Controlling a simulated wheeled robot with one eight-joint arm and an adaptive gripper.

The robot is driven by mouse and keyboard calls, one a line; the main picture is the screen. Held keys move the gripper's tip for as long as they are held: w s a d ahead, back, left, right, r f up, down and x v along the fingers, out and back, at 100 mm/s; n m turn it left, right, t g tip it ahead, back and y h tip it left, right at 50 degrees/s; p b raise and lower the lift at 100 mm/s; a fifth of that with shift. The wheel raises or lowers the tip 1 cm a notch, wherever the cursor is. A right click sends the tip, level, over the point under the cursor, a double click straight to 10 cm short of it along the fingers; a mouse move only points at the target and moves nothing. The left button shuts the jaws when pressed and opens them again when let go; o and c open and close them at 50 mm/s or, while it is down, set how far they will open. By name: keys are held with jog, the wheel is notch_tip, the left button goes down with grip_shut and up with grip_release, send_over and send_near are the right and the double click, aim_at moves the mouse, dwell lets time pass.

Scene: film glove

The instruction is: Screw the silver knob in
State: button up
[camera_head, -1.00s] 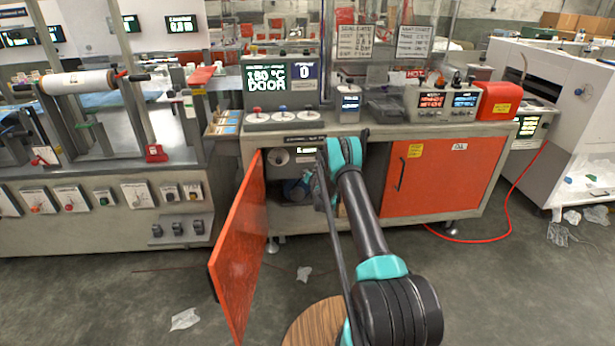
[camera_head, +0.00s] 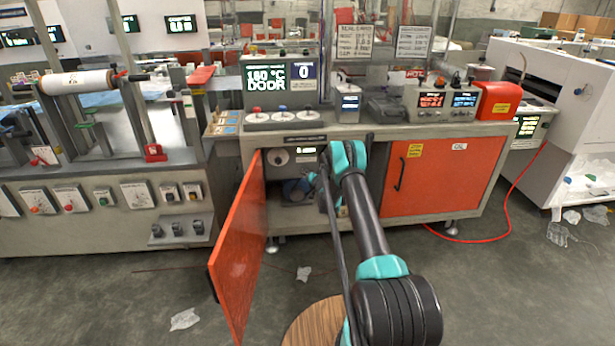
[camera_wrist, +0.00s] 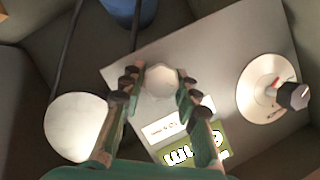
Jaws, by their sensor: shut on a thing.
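In the wrist view, the silver knob (camera_wrist: 161,80) sits between the two fingertips of my gripper (camera_wrist: 158,84), which is shut on it. The knob is seen from above its round face, over a grey panel (camera_wrist: 222,60). How deep its thread sits is hidden. Beside it are a lit green display (camera_wrist: 195,148) and a white dial with a dark knob (camera_wrist: 262,88). In the head view, my arm reaches into the open cabinet bay, and the fingers and silver knob are hidden behind it.
The orange cabinet door (camera_head: 240,245) stands open left of my arm. A closed orange door (camera_head: 437,175) is on the right. A blue rounded part (camera_wrist: 128,10) and a pale round disc (camera_wrist: 78,126) lie close around the fingers. The floor in front is mostly clear.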

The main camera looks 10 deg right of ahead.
jog(key=o, duration=1.2)
jog(key=shift+s, duration=0.1)
jog(key=shift+v, duration=5.9)
jog(key=shift+r, duration=0.1)
